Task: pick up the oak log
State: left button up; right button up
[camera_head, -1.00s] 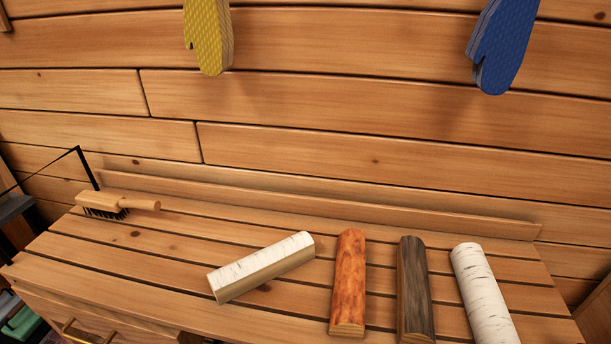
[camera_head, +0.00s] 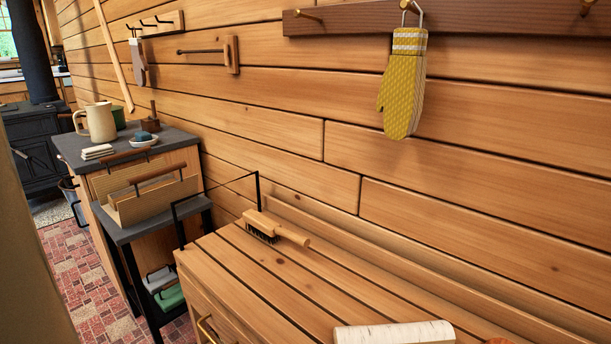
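A white-barked log (camera_head: 395,333) lies on the slatted bench top (camera_head: 255,268), cut off by the bottom edge of the view. A small sliver of a reddish-orange log (camera_head: 497,341) shows just right of it. The dark-barked log seen earlier is out of view, so no log that I can tell to be oak is in sight. Neither of my grippers is in view.
A wooden brush (camera_head: 277,229) lies at the bench's back left. Left of the bench stand a low dark table with a wooden carrier (camera_head: 150,200) and a cabinet with a pitcher (camera_head: 97,122). A yellow mitt (camera_head: 403,85) hangs on the wall.

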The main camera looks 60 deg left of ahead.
aim_at(129, 192)
jog(key=u, duration=2.75)
jog(key=j, duration=0.4)
jog(key=i+j, duration=0.15)
jog(key=j, duration=0.2)
